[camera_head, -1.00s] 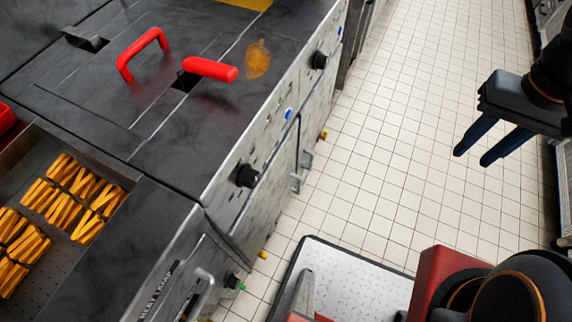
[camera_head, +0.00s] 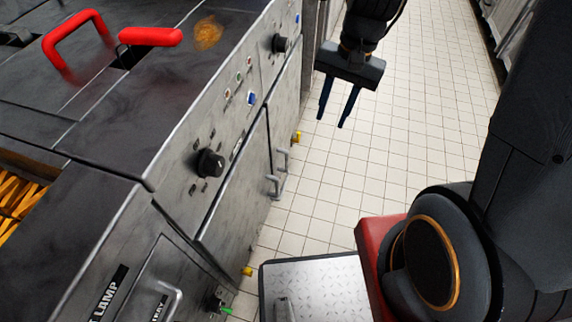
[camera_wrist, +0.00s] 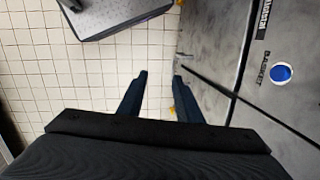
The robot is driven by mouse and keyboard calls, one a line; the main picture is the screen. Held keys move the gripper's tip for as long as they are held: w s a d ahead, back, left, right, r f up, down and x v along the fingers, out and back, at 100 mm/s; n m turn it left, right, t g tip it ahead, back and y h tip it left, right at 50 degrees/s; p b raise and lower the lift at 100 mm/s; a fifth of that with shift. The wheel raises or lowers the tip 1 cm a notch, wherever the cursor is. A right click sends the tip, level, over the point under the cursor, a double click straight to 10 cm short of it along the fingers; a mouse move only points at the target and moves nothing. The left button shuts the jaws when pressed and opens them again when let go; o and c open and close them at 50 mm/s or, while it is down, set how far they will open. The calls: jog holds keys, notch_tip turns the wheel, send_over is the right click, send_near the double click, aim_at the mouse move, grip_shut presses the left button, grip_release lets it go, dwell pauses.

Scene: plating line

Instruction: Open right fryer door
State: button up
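The fryer's grey metal front runs along the left in the head view. Its right door (camera_head: 288,108) is the farther of two door panels and looks shut, with a small metal handle (camera_head: 283,160) at its near edge. The left door (camera_head: 236,194) is nearer and has its own handle (camera_head: 273,187) close by. My gripper (camera_head: 332,122) is open and empty, fingers pointing down, in front of the right door and apart from it. In the wrist view my gripper (camera_wrist: 160,73) shows a gap between its fingers, with the fryer front (camera_wrist: 215,65) just to the right.
Black knobs (camera_head: 209,163) and a blue button (camera_head: 251,98) stick out of the fryer's panel. Red basket handles (camera_head: 150,37) stand on top. Yellow feet (camera_head: 247,271) show at the bottom.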

jog(key=w+a+f+m+y+b, duration=0.1)
jog(key=w+a+f+m+b, duration=0.15)
jog(key=w+f+b, duration=0.6)
jog(key=w+a+f+m+y+b, duration=0.15)
jog(key=f+m+b, duration=0.25)
jog(key=f, duration=0.9)
jog(key=w+a+f+m+b, duration=0.25)
jog(key=w+f+b, duration=0.35)
jog(key=f, duration=0.4)
jog(key=m+b, duration=0.1)
jog(key=b, duration=0.2)
send_over(287, 169)
jog(key=shift+w+f, duration=0.2)
jog(key=shift+f, duration=1.75)
jog(key=shift+w+f, duration=0.2)
jog(key=shift+f, duration=1.75)
grip_shut()
